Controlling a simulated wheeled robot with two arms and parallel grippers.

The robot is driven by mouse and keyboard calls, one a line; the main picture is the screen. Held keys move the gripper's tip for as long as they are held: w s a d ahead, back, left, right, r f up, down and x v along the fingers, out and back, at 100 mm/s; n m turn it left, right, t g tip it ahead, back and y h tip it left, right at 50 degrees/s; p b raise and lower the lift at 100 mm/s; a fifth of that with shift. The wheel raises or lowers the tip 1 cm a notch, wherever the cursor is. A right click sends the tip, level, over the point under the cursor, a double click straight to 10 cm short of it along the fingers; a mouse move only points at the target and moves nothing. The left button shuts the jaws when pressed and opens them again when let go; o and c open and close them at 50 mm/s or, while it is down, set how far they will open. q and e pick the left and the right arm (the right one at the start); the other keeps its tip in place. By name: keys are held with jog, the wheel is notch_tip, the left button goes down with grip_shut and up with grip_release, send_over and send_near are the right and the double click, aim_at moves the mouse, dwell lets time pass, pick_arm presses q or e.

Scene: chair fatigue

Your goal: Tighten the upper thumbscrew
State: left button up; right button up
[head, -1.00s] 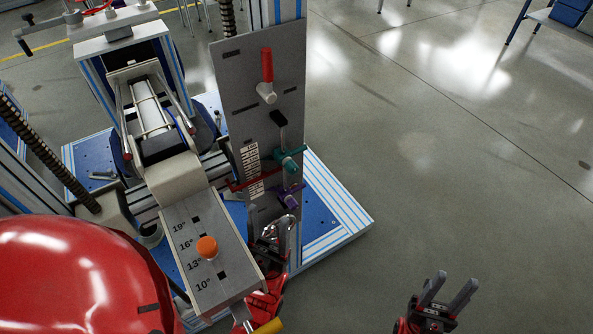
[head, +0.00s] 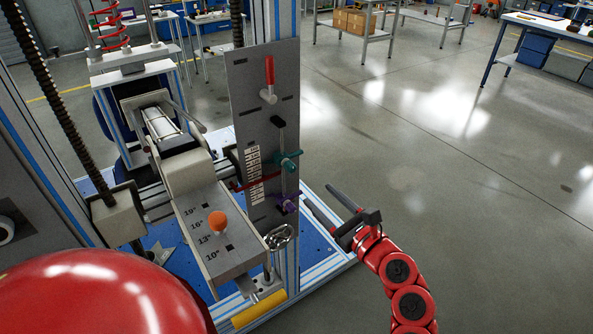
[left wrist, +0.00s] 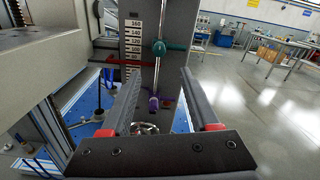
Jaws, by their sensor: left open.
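The upper thumbscrew is a teal knob (head: 288,160) on a slim vertical rod in front of the grey upright panel (head: 262,110). It also shows in the left wrist view (left wrist: 160,48). A purple thumbscrew (head: 288,203) sits below it; the left wrist view shows it (left wrist: 154,103) between my fingers. My left gripper (head: 316,195) is open and empty, to the right of the panel's lower part, fingers pointing toward it. In the left wrist view the teal knob appears above the fingertips (left wrist: 160,75), apart from them. My right gripper is not in view.
A printed scale (head: 254,172) and a red pointer (head: 250,184) are left of the rod. A red handle (head: 269,78) is higher on the panel. A metal handwheel (head: 279,237) and an angle block with an orange knob (head: 218,222) stand nearby.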

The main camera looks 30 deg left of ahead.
aim_at(293, 170)
pick_arm(q)
jog(key=p+x, duration=0.2)
jog(key=x, duration=0.9)
jog(key=shift+w+a+r, duration=0.1)
jog(key=shift+a, duration=0.3)
grip_shut()
